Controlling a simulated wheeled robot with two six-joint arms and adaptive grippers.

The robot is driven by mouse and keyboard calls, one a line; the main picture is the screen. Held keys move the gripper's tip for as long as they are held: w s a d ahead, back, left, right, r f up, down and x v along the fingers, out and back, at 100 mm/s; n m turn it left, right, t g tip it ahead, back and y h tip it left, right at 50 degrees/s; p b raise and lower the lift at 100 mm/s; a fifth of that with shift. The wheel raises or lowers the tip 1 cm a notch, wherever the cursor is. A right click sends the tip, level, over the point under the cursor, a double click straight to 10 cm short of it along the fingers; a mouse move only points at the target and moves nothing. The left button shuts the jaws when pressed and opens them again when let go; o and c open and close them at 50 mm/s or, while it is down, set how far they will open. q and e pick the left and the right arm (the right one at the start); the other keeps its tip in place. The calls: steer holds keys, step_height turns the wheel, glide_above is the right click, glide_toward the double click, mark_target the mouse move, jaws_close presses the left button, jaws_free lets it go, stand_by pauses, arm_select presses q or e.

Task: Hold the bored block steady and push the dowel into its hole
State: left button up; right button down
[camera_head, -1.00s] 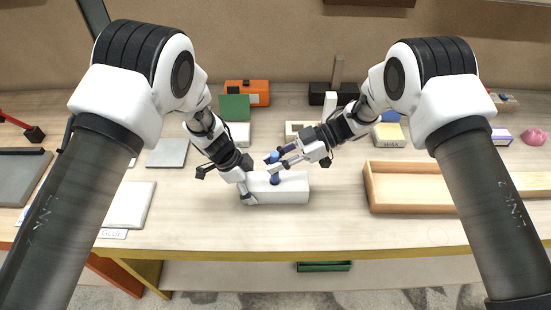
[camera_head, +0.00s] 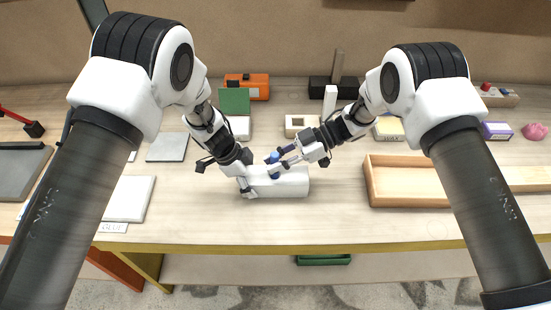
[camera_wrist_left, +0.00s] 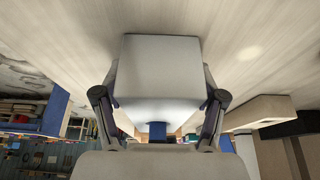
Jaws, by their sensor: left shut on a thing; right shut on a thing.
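The white bored block (camera_head: 295,184) lies lengthwise near the front of the table; its faces blend, so it looks slightly rolled or raised, and I cannot tell whether it rests flat. My left gripper (camera_head: 246,188) is shut on its left end; in the left wrist view the block (camera_wrist_left: 160,75) fills the space between the fingers (camera_wrist_left: 158,110). The blue dowel (camera_head: 274,175) stands at the block's upper side, and blue also shows in the left wrist view (camera_wrist_left: 157,131). My right gripper (camera_head: 277,160) is shut on the dowel. The hole is hidden, so the dowel's depth cannot be told.
A wooden tray (camera_head: 410,202) stands to the right. A white pad (camera_head: 130,198) and a grey plate (camera_head: 167,147) lie to the left. A pale block with an opening (camera_head: 298,124) stands behind. The table's front edge (camera_head: 300,248) is close; the strip before the block is clear.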

steer(key=shift+f, duration=1)
steer(key=c, duration=1)
jaws_free()
steer(key=v, duration=1.2)
arm_select(q)
steer(key=o, duration=1.5)
